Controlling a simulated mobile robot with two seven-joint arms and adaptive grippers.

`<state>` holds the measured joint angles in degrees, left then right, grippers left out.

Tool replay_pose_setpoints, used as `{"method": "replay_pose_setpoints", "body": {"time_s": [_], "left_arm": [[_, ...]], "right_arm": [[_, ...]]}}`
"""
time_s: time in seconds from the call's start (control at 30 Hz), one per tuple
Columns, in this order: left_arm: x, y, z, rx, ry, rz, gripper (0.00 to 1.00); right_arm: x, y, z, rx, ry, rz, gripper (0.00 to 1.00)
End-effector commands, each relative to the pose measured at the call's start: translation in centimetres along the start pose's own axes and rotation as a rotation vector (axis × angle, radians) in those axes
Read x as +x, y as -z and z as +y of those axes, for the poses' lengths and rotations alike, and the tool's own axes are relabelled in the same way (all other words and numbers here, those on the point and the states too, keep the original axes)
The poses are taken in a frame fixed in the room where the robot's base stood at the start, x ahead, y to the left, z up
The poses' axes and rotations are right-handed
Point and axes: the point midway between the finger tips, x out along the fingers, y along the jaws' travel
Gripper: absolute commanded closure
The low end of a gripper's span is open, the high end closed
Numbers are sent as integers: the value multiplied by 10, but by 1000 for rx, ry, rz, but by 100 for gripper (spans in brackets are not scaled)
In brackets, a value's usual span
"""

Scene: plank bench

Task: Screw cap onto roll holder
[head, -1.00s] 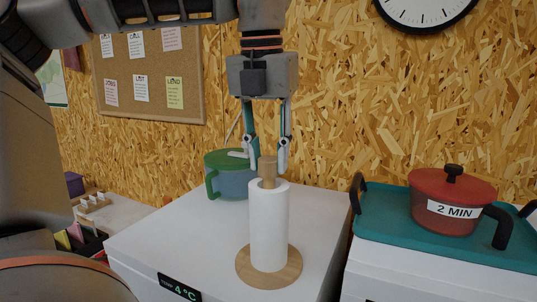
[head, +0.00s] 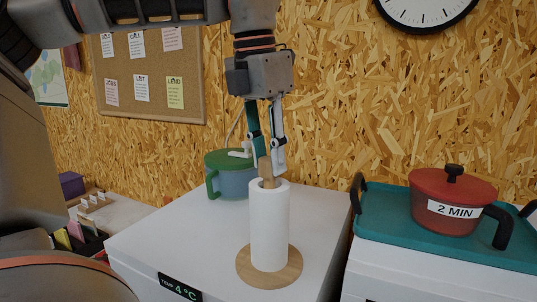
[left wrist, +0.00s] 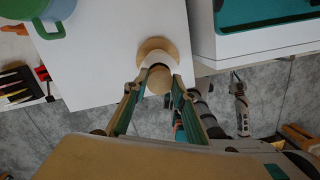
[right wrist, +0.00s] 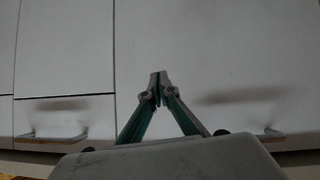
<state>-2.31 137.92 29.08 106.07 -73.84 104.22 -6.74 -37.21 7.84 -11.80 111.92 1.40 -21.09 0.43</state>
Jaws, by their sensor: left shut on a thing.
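The roll holder has a round wooden base (head: 290,271) and stands upright on the white top, with a white paper roll (head: 270,228) on it. A wooden cap (head: 267,174) shows just above the roll, between the fingertips of my left gripper (head: 270,168). In the left wrist view the cap (left wrist: 159,81) is a round wooden end between the fingers (left wrist: 159,84), with roll and base beyond it. My left gripper points down and is shut on the cap. I cannot tell how the cap meets the post. My right gripper (right wrist: 158,86) is shut and empty, before pale cabinet fronts.
A blue-grey pot with a green lid (head: 228,160) stands close behind the roll. A red pot (head: 450,205) sits on a teal tray (head: 378,222) at the right. The white top (head: 160,232) is clear left of the holder.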

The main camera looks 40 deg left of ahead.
Motion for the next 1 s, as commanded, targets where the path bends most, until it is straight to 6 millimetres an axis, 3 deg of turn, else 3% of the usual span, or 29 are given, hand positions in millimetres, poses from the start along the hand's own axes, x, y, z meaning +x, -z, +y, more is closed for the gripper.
{"method": "replay_pose_setpoints", "body": {"time_s": [0.17,0.2,0.27,0.67,0.83,1.0], "left_arm": [[1,1,0,1,1,4,98],[1,1,0,1,1,4,69],[1,1,0,1,1,4,55],[-3,0,0,-1,-1,1,55],[-24,0,0,-3,-2,-2,55],[-60,-1,0,-4,-3,-3,55]], "right_arm": [[0,0,0,0,0,0,100],[0,0,0,0,0,0,100],[0,0,0,0,0,0,100],[0,1,1,-1,-1,1,100],[0,0,0,-1,0,1,100],[0,0,0,0,0,1,100]]}}
